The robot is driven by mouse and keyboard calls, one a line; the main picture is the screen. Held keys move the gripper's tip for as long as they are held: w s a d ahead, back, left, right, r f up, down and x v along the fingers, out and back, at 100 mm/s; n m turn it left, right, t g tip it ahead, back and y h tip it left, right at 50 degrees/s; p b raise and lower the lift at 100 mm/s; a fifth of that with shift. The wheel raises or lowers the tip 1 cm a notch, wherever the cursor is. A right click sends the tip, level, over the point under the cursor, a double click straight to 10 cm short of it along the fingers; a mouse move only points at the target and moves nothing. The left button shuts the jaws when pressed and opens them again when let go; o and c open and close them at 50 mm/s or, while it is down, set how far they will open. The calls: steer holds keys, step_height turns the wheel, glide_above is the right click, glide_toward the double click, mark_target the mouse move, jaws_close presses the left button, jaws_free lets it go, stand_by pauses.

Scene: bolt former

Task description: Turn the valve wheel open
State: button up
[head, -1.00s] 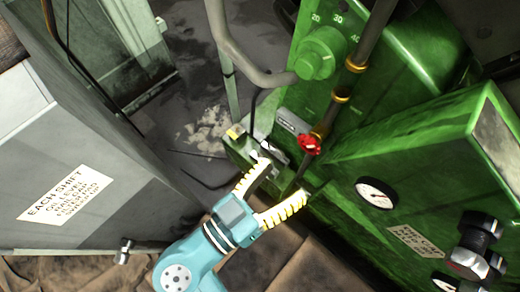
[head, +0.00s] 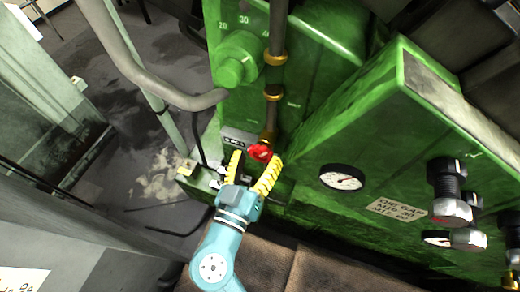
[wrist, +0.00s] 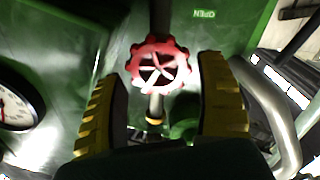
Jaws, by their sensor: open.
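The valve wheel (head: 260,152) is a small red handwheel on a dark vertical pipe with brass fittings, against the green machine. In the wrist view the red wheel (wrist: 159,65) shows face-on, with a scalloped rim and spokes. My gripper (head: 254,160) has yellow ribbed fingers and stands open just below the wheel in the head view. In the wrist view my open gripper (wrist: 163,95) has one finger to each side, with the wheel between and beyond them. The fingers do not visibly touch the wheel. The word OPEN (wrist: 204,14) is on the green panel above, upside down.
A grey bent pipe (head: 133,72) runs left of the wheel and shows at the right in the wrist view (wrist: 272,112). A round gauge (head: 342,177) and black-and-steel knobs (head: 449,192) are on the green housing to the right. A green dial knob (head: 237,60) is above.

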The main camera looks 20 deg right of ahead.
steer(key=shift+x, duration=0.9)
steer(key=c, duration=0.9)
